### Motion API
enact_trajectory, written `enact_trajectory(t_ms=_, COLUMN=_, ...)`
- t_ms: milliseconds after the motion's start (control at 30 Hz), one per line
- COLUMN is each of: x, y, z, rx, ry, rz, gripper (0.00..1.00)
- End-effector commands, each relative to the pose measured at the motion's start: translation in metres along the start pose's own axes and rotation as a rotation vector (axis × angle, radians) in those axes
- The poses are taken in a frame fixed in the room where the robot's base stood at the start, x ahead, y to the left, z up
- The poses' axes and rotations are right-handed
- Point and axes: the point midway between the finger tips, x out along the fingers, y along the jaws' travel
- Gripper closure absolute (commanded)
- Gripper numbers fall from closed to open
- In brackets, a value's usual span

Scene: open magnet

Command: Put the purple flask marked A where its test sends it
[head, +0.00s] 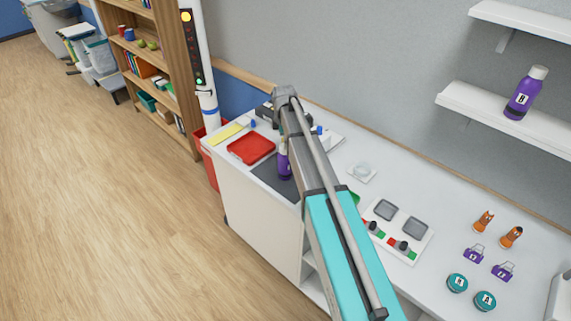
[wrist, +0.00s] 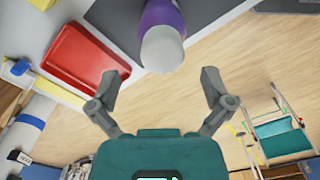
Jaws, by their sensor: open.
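A purple flask with a white cap (wrist: 163,40) stands at the top of the wrist view on a dark grey mat (wrist: 112,22). Its label is not readable there. In the head view the purple flask (head: 284,163) is partly hidden by my arm. My gripper (wrist: 160,80) is open and empty, its fingers spread on either side just short of the cap. A second purple flask, marked B (head: 523,96), stands on the lower wall shelf (head: 470,107).
A red tray (head: 251,148) lies left of the mat. A yellow strip (head: 227,134) lies beyond it. A panel with two grey pads (head: 415,229), orange figures (head: 483,221), purple pieces (head: 474,253) and teal round pots (head: 457,283) occupy the right counter. A red bin (head: 209,160) stands beyond the counter's end.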

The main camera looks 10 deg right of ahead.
Motion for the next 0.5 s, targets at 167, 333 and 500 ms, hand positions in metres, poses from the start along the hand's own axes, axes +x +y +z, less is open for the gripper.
enact_trajectory(t_ms=167, x=0.011, y=-0.001, z=0.000, rx=0.000, ry=0.000, rz=0.000, gripper=0.00)
enact_trajectory(t_ms=333, x=0.024, y=-0.001, z=0.001, rx=0.000, ry=0.000, rz=0.000, gripper=0.00)
enact_trajectory(t_ms=500, x=0.036, y=-0.002, z=0.002, rx=0.000, ry=0.000, rz=0.000, gripper=0.00)
